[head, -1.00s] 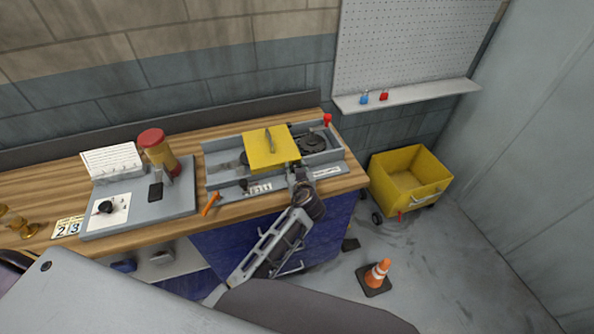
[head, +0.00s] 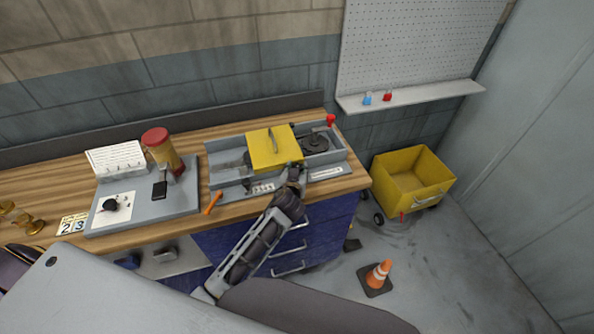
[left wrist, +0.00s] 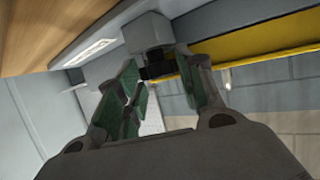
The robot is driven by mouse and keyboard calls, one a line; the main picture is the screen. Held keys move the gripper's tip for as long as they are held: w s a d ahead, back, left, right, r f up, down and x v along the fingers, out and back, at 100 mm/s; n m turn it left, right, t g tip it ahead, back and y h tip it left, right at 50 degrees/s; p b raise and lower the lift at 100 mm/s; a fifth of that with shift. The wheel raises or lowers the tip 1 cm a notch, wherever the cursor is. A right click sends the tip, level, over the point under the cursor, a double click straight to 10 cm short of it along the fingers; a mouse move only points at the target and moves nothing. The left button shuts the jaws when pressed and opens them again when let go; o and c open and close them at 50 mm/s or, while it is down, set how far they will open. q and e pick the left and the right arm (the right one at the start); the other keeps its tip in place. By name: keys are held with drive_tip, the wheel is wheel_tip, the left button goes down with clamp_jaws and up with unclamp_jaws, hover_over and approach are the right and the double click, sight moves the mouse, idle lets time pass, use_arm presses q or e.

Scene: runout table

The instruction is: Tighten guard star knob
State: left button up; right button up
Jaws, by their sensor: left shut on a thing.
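The yellow guard (head: 268,150) lies over the grey runout fixture (head: 228,177) on the wooden bench, with a grey handle on top. My left gripper (head: 294,177) is at the guard's front right corner in the head view. In the left wrist view its green-padded fingers (left wrist: 158,72) are around a small black knob (left wrist: 155,69) below a grey block, beside the yellow guard edge (left wrist: 258,48). The gripper is shut on this knob. Its star shape is mostly hidden by the fingers, and the gripper hides it in the head view. My right gripper is not in view.
An orange stick (head: 212,203) lies at the bench front. A grey plate (head: 140,210) with a red-capped container (head: 163,150) stands left. A red knob (head: 330,119) is at the fixture's back right. A yellow cart (head: 411,183) and traffic cone (head: 377,275) are on the floor.

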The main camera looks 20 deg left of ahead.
use_arm(q)
drive_tip(key=o, duration=1)
drive_tip(key=v, duration=1.2)
idle(0.5)
